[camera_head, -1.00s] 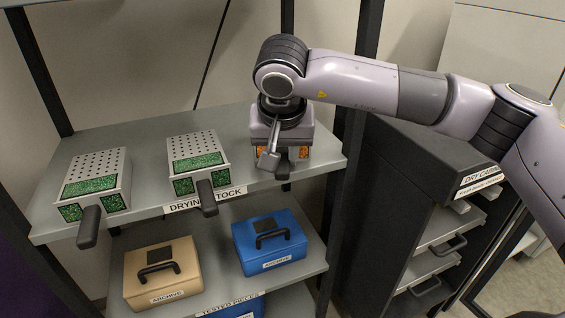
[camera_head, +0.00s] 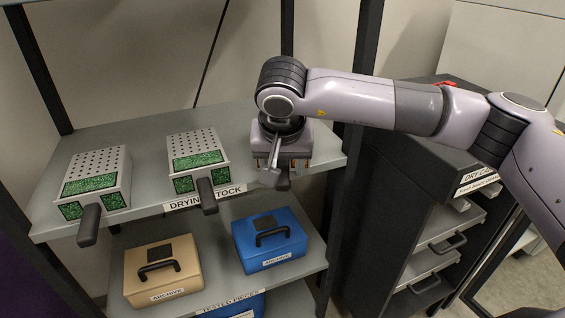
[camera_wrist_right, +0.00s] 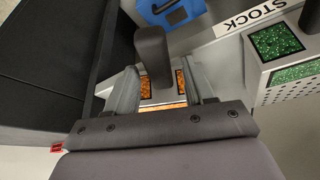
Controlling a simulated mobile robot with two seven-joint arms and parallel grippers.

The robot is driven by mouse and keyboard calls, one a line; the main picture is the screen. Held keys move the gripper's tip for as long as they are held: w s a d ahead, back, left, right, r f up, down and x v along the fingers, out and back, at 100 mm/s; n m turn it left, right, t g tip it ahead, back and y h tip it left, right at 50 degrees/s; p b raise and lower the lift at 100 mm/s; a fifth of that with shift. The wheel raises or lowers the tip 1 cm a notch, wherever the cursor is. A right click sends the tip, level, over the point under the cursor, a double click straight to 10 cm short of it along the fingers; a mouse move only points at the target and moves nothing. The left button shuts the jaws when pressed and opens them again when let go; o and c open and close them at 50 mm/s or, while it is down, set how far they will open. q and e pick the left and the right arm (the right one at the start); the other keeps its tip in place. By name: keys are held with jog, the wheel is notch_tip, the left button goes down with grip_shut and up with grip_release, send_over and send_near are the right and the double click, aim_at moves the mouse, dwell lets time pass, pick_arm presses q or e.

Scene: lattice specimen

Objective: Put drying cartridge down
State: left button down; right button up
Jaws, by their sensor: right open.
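A drying cartridge with orange windows and a dark handle (camera_head: 284,183) is at the right end of the upper shelf, under my right gripper (camera_head: 280,164). In the head view the gripper and wrist hide most of it. In the right wrist view its dark handle (camera_wrist_right: 152,48) and orange windows show between the fingers of the right gripper (camera_wrist_right: 158,90), which is open around it. Whether its underside rests fully on the shelf is hidden. My left gripper is not in view.
Two cartridges with green windows, left (camera_head: 97,180) and middle (camera_head: 195,160), stand on the upper shelf (camera_head: 130,215) labelled drying stock. A tan box (camera_head: 165,280) and a blue box (camera_head: 270,242) sit below. A dark dry cabinet (camera_head: 400,200) stands close on the right.

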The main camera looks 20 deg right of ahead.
jog(key=v, duration=1.2)
jog(key=shift+b, duration=0.4)
